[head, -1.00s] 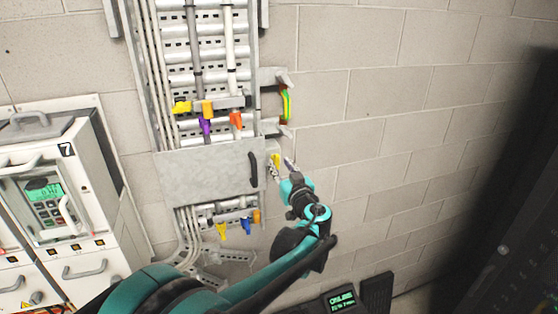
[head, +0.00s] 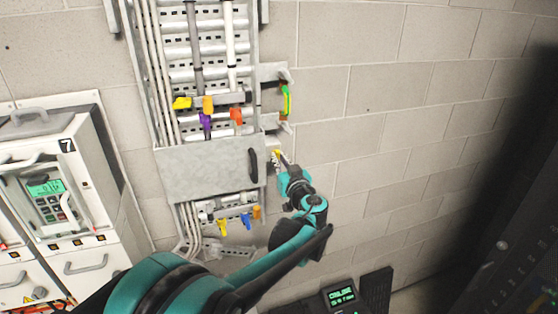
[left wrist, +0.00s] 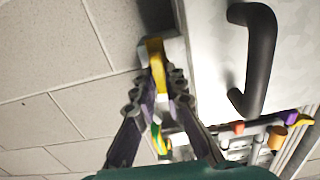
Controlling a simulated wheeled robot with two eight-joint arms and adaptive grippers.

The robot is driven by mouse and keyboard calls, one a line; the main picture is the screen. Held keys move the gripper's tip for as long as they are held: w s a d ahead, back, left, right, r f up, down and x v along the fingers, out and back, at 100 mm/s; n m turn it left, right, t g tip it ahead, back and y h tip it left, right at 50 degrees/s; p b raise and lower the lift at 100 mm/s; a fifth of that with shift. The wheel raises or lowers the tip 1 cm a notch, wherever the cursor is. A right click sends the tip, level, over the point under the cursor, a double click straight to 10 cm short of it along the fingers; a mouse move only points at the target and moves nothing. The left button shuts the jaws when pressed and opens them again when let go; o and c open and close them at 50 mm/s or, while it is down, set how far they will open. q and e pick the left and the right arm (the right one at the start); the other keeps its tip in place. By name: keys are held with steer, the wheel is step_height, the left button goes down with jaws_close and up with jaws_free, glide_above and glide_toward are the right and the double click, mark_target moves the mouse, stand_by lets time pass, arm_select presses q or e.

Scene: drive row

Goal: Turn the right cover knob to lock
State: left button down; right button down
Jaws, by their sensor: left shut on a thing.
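The grey cover plate (head: 205,172) with a black handle (head: 253,166) sits across the cable tray on the wall. A small yellow knob (head: 277,153) is at the cover's right edge. The yellow knob (left wrist: 155,52) also shows in the left wrist view, on a light bracket beside the cover. My left gripper (left wrist: 160,72) is shut on the yellow knob, with a finger on either side of it. In the head view my left gripper (head: 280,160) reaches the knob from the lower right and partly hides it. My right gripper is not in view.
The black handle (left wrist: 255,55) stands out close beside my gripper. Several coloured cable clips sit above and below the cover, and a green-yellow cable (head: 286,103) loops above the knob. A white cabinet (head: 45,190) stands at left. The block wall at right is bare.

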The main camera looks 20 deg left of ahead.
arm_select(q)
steer(key=m+b, duration=0.2)
steer(key=m, duration=0.3)
steer(key=m+b, duration=0.2)
steer(key=m, duration=0.4)
steer(key=m+b, duration=0.3)
steer(key=m, duration=0.3)
steer(key=shift+w+d+f, duration=0.15)
steer(key=shift+d+f, duration=0.05)
steer(key=shift+f, duration=0.05)
steer(key=shift+m, duration=0.4)
steer(key=c, duration=1.6)
jaws_free()
steer(key=v, duration=1.2)
steer(key=shift+d, duration=0.1)
